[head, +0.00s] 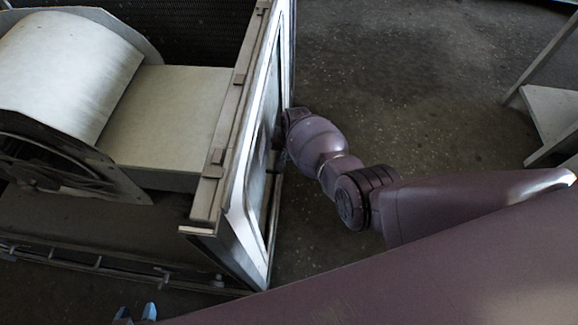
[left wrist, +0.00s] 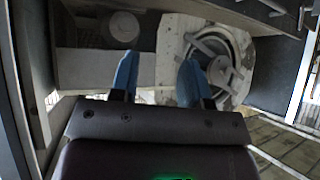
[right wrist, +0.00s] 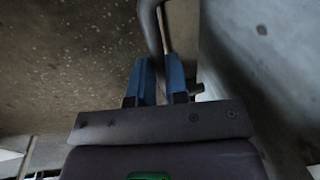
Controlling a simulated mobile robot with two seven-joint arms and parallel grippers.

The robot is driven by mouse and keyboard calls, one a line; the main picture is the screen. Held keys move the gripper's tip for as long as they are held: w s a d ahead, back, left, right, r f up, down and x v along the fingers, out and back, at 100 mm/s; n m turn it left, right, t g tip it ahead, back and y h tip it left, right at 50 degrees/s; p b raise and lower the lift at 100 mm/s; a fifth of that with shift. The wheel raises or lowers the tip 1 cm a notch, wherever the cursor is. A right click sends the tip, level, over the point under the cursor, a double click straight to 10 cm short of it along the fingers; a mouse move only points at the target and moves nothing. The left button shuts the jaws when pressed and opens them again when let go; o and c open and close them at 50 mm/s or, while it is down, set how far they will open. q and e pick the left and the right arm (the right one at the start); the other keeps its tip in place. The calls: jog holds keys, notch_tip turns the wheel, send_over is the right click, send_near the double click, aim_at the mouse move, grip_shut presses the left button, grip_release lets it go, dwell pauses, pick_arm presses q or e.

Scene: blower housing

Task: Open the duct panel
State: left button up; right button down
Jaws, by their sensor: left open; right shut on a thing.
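The duct panel (head: 256,185) is a pale, framed metal panel standing upright along the right side of the blower housing (head: 192,198). I cannot tell whether a gap shows along its edge. In the right wrist view, the panel's grey face (right wrist: 262,65) fills the right side. My right gripper (right wrist: 160,75) is shut on a dark curved handle (right wrist: 151,20) beside that face. In the head view the right fingertips are hard to make out against the panel. My left gripper (head: 136,313) is open and empty at the bottom edge; its blue fingers also show in the left wrist view (left wrist: 157,78), facing the blower.
A large pale blower drum (head: 65,70) with a spoked wheel (head: 50,170) sits inside the housing. A low rail (head: 110,270) runs along the housing's near edge. A pale rack (head: 550,110) stands at the far right. The dark floor between is clear except for my right arm.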

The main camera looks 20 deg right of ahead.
notch_tip(320, 180, up, 6)
jog(key=shift+w+r+p, duration=0.15)
jog(key=shift+p, duration=1.05)
pick_arm(q)
jog(key=shift+t, duration=0.3)
jog(key=shift+w+d+r+p, duration=0.15)
jog(key=shift+r+p, duration=0.1)
jog(key=shift+r, duration=0.8)
jog(key=shift+w+a+r+p, duration=0.1)
jog(key=shift+r+p, duration=0.15)
jog(key=shift+r, duration=0.8)
pick_arm(e)
jog(key=shift+r, duration=0.8)
jog(key=c, duration=1.1)
grip_release()
jog(key=shift+s, duration=0.2)
pick_arm(q)
jog(key=shift+d, duration=0.1)
